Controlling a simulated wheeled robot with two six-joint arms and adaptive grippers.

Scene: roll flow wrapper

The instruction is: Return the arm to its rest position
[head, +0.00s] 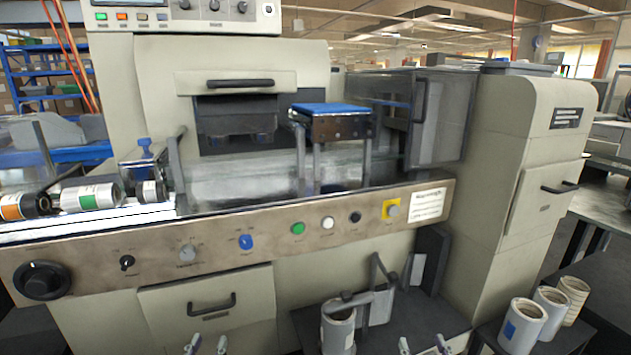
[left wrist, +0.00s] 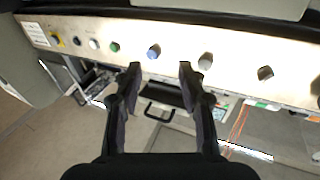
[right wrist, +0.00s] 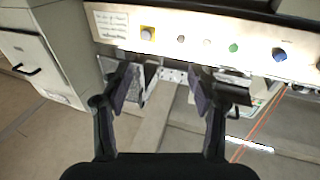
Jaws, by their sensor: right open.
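My left gripper (head: 207,345) shows only its fingertips at the bottom edge of the head view. In the left wrist view it (left wrist: 159,72) is open and empty, with its two dark fingers apart in front of the machine's control panel (left wrist: 180,50). My right gripper (head: 425,346) also shows only its fingertips at the bottom of the head view. In the right wrist view it (right wrist: 161,74) is open with nothing between its fingers. Most of both arms is out of the head view.
The wrapping machine (head: 240,220) stands ahead, its knobs and buttons along the panel. A roll (head: 338,330) sits low in front on a holder. Several rolls (head: 522,325) stand on a dark surface at lower right. Labelled rolls (head: 88,197) lie on the left feed bed.

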